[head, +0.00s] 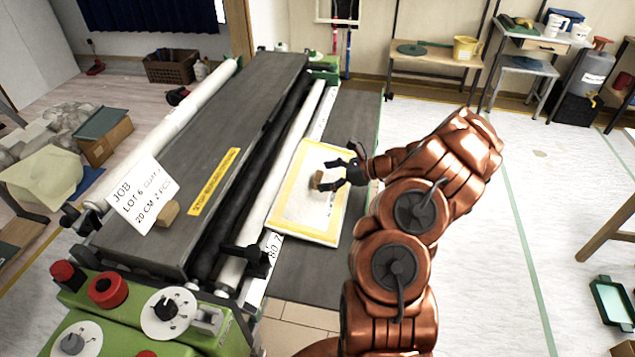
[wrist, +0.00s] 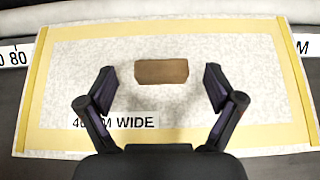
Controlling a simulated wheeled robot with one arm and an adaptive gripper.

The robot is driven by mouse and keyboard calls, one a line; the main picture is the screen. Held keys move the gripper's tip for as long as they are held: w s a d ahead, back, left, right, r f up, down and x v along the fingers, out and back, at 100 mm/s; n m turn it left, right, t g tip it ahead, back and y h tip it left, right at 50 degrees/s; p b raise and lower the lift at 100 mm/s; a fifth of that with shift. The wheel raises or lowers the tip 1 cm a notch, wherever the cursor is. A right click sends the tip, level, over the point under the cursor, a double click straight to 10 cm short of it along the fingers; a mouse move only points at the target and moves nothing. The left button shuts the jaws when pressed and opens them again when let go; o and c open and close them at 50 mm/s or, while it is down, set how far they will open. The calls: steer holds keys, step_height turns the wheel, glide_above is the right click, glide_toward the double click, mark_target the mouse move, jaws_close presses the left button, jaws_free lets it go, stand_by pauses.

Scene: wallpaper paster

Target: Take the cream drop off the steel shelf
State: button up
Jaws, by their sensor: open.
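The cream drop (head: 296,215), a pale mottled sheet with yellow edge bands, lies flat on the dark steel shelf (head: 300,285) beside the machine's rollers. It fills most of the wrist view (wrist: 75,75). A brown block (head: 317,181) rests on the drop. My gripper (head: 331,176) is open and empty over the sheet. In the wrist view the block (wrist: 161,71) shows between and slightly beyond the two fingertips, apart from both. A label ending in "WIDE" (wrist: 135,122) lies on the sheet, partly hidden by a finger.
A numbered scale strip (head: 272,247) runs along the shelf by the rollers. The grey machine bed (head: 240,110) carries a job card (head: 143,193) and another brown block (head: 168,213). Green control housing (head: 120,315) stands at front left. Open floor (head: 540,190) lies to the right.

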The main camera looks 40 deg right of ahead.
mark_target(320, 177)
steer(key=shift+p+x, duration=0.35)
steer(key=shift+x, duration=1.25)
steer(key=shift+c, duration=0.3)
steer(key=shift+d, duration=0.1)
steer(key=c, duration=1.3)
